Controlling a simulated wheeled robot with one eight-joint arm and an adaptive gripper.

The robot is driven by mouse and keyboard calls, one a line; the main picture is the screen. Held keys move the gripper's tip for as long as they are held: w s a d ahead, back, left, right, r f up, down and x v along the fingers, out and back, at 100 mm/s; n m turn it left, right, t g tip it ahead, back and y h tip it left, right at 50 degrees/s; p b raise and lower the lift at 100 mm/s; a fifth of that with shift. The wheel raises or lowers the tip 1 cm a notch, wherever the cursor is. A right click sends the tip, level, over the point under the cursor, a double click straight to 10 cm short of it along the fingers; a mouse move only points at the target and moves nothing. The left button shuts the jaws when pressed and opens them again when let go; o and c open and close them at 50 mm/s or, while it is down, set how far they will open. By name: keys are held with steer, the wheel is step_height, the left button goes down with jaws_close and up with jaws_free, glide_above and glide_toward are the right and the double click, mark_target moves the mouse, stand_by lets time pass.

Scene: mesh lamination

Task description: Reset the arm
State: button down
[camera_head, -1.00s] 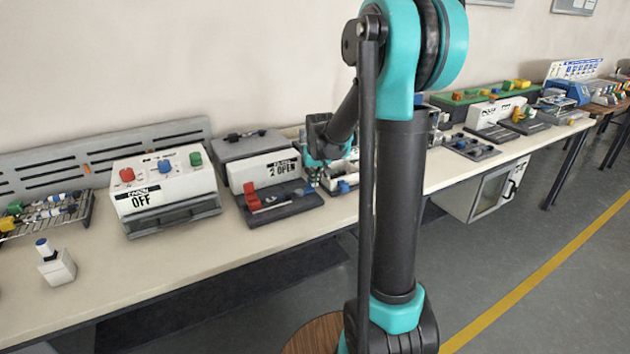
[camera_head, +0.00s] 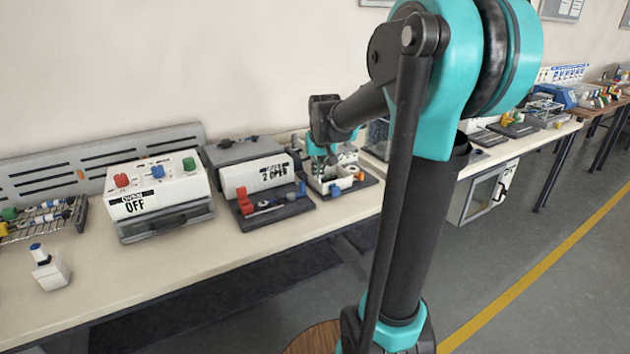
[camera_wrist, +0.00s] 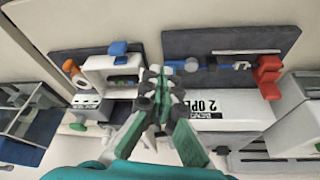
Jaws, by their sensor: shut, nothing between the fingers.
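My arm crosses the middle of the head view. My gripper (camera_head: 322,160) is over the white machine (camera_head: 345,172) on the bench, right of the device marked "2 OPEN" (camera_head: 268,172). In the wrist view my gripper (camera_wrist: 160,85) points over the gap between the white machine (camera_wrist: 112,70) and the "2 OPEN" device (camera_wrist: 225,112). Its fingers are together and hold nothing. Whether the fingertips touch anything below cannot be told.
A white box marked "OFF" (camera_head: 160,190) with red, blue and green buttons stands to the left. A small white bottle (camera_head: 50,270) and a wire rack (camera_head: 45,222) are farther left. The bench front (camera_head: 190,265) is clear.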

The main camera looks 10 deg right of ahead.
steer(key=shift+s+r, duration=0.2)
steer(key=shift+r, duration=0.3)
steer(key=s+f, duration=0.7)
steer(key=s, duration=0.5)
steer(key=s+f, duration=0.8)
steer(key=s, duration=0.5)
steer(key=shift+d+f, duration=0.15)
steer(key=shift+f, duration=0.15)
